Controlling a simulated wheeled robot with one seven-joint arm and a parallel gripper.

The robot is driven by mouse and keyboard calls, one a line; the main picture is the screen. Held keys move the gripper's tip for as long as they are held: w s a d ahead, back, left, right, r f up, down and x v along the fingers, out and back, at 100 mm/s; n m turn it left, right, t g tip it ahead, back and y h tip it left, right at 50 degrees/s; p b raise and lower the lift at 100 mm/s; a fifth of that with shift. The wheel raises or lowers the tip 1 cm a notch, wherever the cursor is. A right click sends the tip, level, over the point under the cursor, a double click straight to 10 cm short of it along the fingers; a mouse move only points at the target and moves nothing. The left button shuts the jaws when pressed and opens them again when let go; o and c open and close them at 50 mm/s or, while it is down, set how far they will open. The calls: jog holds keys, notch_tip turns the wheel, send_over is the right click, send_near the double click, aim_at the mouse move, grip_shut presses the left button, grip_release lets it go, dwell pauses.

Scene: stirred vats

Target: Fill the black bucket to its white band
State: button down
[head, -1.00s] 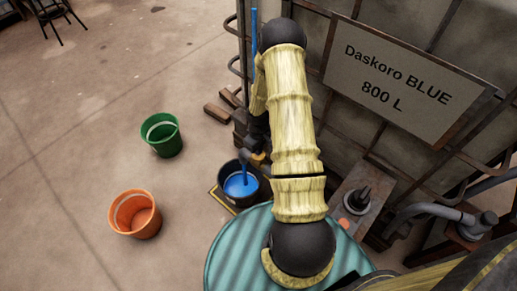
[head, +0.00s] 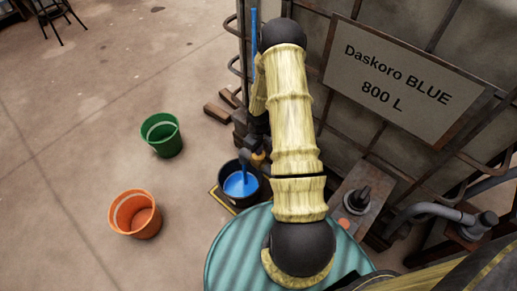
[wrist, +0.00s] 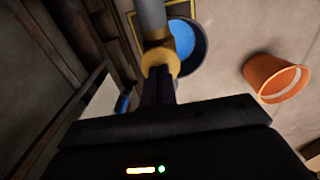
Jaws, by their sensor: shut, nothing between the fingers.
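The black bucket (head: 245,204) stands on the floor below the tank's outlet, with blue liquid (head: 236,185) inside and a blue stream falling into it. Its white band cannot be made out. In the wrist view the bucket (wrist: 203,52) is partly behind the grey outlet pipe (wrist: 152,18) with its yellow collar (wrist: 160,60). My gripper (wrist: 158,92) is shut and empty, its fingertips close to the collar; I cannot tell whether they touch it. A blue lever-like part (wrist: 122,103) shows left of the fingers.
A green bucket (head: 164,145) and an orange bucket (head: 146,222) stand on open floor to the left. The caged tank bears a "Daskoro BLUE 800 L" sign (head: 398,75). Wooden blocks (head: 222,114) lie near the cage.

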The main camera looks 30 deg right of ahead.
jog(key=shift+s, duration=0.1)
dwell(0.3)
notch_tip(320, 180, up, 14)
jog(key=p, duration=0.6)
dwell(0.6)
jog(key=s+a+r+m+t, duration=0.1)
jog(key=s+a+r+m, duration=0.1)
jog(key=s+a+r, duration=0.4)
jog(key=s+a+r+m+t, duration=0.1)
jog(key=s+a+r, duration=0.5)
jog(key=r, duration=1)
jog(key=shift+s+a+m+t, duration=0.25)
jog(key=shift+a+m, duration=0.25)
jog(key=shift+a, duration=0.55)
